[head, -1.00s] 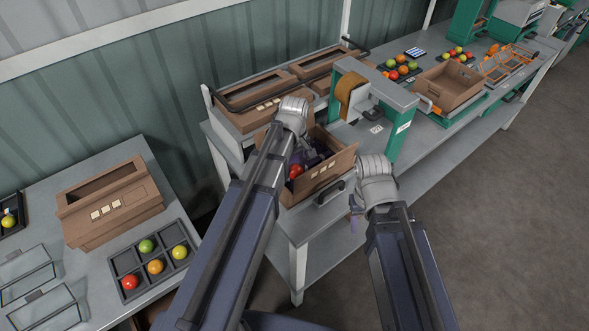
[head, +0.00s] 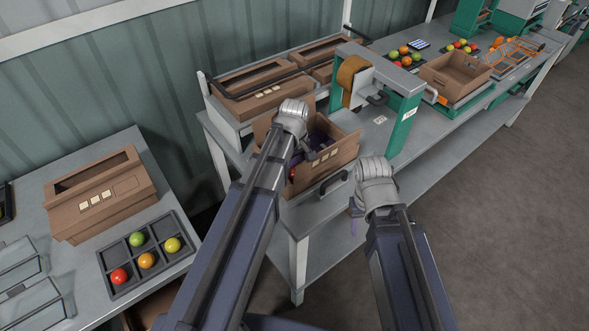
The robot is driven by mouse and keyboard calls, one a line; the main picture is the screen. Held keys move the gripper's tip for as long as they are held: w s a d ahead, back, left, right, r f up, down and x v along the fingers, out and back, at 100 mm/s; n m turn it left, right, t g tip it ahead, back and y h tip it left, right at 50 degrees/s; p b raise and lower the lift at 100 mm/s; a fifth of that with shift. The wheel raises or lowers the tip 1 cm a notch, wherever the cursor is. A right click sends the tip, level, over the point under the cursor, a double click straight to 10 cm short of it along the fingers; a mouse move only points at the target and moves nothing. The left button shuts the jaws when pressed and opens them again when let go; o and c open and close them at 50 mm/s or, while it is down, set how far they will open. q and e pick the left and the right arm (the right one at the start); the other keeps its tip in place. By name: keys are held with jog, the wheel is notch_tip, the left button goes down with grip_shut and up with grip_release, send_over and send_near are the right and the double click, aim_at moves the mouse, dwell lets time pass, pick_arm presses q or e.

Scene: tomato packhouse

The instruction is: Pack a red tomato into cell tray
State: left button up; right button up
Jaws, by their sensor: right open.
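The cell tray (head: 127,255) lies on the left table. A red tomato (head: 118,276), a green one (head: 136,239), an orange one (head: 146,260) and a yellow one (head: 172,244) sit in separate cells, and other cells are empty. An open brown box (head: 332,168) stands on the middle bench, with a bit of a red tomato (head: 292,172) showing inside, mostly hidden by my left arm. My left gripper (head: 318,145) reaches into this box; its fingertips are unclear. My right gripper (head: 355,209) is open, pointing down beside the bench's front edge, mostly hidden by its wrist.
A brown carton (head: 100,197) stands behind the tray on the left table. A green tape machine (head: 403,125) stands right of the open box. Brown boxes (head: 262,87) line the back. Another open box (head: 455,76) stands farther right. Floor at right is clear.

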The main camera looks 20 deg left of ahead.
pick_arm(q)
jog(key=shift+f, duration=0.25)
dwell(0.4)
jog(key=o, duration=1)
jog(key=c, duration=0.3)
jog(key=shift+c, duration=0.2)
notch_tip(320, 180, up, 6)
jog(key=p, duration=0.6)
jog(key=shift+r, duration=0.1)
